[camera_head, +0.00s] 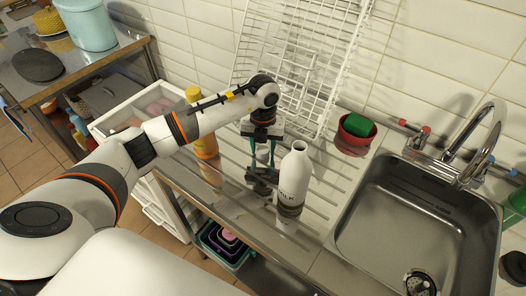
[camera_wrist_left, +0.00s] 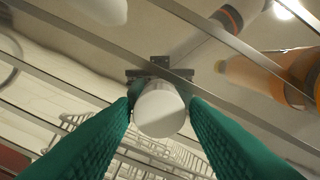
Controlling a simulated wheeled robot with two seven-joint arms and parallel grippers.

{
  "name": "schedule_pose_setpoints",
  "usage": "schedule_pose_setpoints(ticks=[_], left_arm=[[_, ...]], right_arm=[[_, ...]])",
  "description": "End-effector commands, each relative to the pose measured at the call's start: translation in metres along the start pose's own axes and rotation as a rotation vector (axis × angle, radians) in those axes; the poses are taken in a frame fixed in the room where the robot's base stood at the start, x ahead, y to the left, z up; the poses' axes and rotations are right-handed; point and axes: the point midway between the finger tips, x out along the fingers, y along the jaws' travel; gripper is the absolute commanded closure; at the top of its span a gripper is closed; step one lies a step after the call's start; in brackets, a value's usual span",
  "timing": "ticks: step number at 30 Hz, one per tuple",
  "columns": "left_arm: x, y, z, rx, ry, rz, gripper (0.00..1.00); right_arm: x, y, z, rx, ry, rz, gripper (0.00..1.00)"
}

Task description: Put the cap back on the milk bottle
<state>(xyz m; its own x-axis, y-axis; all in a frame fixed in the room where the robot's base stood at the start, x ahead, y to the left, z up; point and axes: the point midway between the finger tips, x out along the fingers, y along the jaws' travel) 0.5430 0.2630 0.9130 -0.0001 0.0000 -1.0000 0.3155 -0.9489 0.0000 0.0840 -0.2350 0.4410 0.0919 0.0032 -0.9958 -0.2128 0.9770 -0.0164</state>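The white milk bottle (camera_head: 294,180) stands upright on the steel drainboard, its neck showing no cap. My left gripper (camera_head: 262,158) points down at the drainboard, just left of the bottle. A small whitish cap (camera_head: 263,153) is between its fingers. In the left wrist view the cap (camera_wrist_left: 160,108) shows as a round white face between the two green fingertips (camera_wrist_left: 160,102), very close to both. I cannot tell whether the fingers press on it, or whether it touches the drainboard. My right gripper is in no view.
A white wire dish rack (camera_head: 300,55) leans behind the gripper. A red bowl with a green sponge (camera_head: 356,132) and the sink (camera_head: 425,215) lie to the right. A yellow-orange bottle (camera_head: 205,145) stands to the left. The drainboard in front of the milk bottle is narrow.

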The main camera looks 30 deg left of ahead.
Motion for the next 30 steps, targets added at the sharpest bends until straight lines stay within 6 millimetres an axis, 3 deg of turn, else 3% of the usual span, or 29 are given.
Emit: schedule_pose_setpoints(ticks=[1, 6, 17, 30], left_arm=[[0.0, 0.0, 0.0, 0.0, 0.0, 0.0, 0.67], [0.0, 0.0, 0.0, 0.0, 0.0, 0.0, 0.9], [-0.005, 0.001, -0.001, 0.0, 0.003, 0.002, 0.9], [-0.083, 0.0, -0.001, 0.001, 0.004, 0.001, 0.9]], right_arm=[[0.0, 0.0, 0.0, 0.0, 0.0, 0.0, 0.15], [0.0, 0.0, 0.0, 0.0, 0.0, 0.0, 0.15], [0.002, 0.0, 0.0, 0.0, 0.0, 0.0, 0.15], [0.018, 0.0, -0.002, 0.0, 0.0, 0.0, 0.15]])
